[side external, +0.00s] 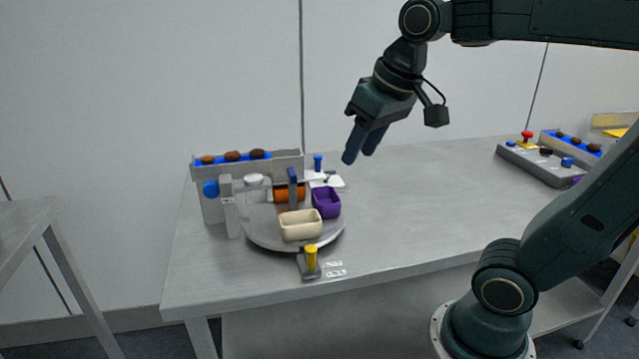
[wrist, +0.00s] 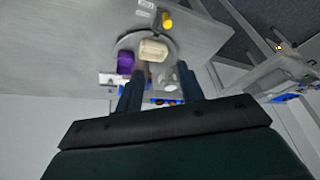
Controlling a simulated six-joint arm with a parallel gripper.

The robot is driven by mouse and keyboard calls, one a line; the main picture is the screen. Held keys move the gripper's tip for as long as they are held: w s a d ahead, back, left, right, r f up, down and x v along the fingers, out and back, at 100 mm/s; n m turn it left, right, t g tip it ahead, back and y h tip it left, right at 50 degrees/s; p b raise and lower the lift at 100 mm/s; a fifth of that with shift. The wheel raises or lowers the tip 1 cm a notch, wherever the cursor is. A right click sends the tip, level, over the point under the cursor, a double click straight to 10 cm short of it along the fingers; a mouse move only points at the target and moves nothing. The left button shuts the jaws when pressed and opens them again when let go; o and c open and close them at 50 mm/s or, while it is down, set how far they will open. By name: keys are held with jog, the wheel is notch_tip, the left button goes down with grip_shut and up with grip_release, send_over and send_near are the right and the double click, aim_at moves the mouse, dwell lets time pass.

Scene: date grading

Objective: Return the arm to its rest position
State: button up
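My gripper (side external: 364,146) hangs in the air above the table, right of and higher than the turntable. Its two dark blue fingers point down. In the wrist view my gripper (wrist: 160,92) shows its fingers apart with nothing held between them; the turntable and its cups lie beyond.
A grey turntable (side external: 265,238) carries a cream cup (side external: 300,226), a purple cup (side external: 327,203) and an orange cylinder (side external: 289,192). Behind it stands a blue-lined trough (side external: 213,165) with dates. A yellow-knobbed lever (side external: 311,258) is in front. A control box (side external: 541,163) sits right. The table's middle is clear.

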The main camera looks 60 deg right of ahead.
jog(key=s+a+f+n+t, duration=0.1)
jog(key=s+a+f+n, duration=0.1)
jog(key=s+f, duration=0.3)
jog(key=shift+s+a+f, duration=0.3)
jog(key=shift+s, duration=0.85)
